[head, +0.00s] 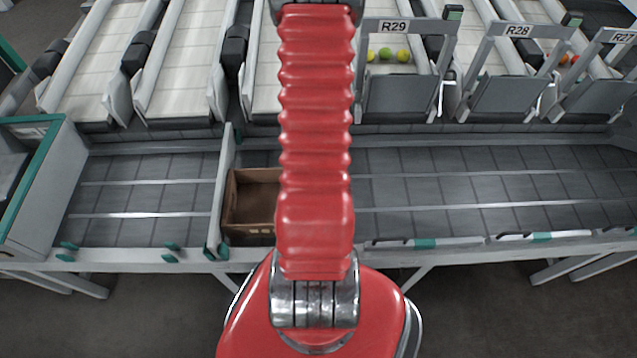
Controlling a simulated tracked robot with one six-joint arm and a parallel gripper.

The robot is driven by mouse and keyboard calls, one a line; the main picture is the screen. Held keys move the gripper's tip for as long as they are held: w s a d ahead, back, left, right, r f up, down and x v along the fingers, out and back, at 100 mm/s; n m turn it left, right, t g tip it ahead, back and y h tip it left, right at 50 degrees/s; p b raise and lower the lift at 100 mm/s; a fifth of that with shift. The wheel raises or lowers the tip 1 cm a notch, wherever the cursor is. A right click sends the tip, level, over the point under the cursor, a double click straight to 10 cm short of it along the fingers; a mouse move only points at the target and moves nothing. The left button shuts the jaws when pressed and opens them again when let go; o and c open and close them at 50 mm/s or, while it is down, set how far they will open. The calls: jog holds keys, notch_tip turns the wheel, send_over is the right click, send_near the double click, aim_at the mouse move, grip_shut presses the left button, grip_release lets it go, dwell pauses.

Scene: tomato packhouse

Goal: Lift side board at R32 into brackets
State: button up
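My gripper is out of view; my red arm hides the middle of the picture. No R32 sign shows; the readable lane signs are R29 (393,26), R28 (517,30) and R27 (622,37). Several teal brackets (171,247) sit along the front rail of the left bay, with no board standing in them. At the right, long pale boards with black and teal parts, one of them (460,242) nearest my arm, lie along the front rail. I cannot tell which board belongs to R32.
A brown crate (243,231) stands on the roller bed beside an upright grey divider (222,195), partly behind my arm. A teal-edged grey cabinet (40,205) closes the left end. The left bed (145,185) is clear. Tomatoes (386,54) lie in the R29 lane.

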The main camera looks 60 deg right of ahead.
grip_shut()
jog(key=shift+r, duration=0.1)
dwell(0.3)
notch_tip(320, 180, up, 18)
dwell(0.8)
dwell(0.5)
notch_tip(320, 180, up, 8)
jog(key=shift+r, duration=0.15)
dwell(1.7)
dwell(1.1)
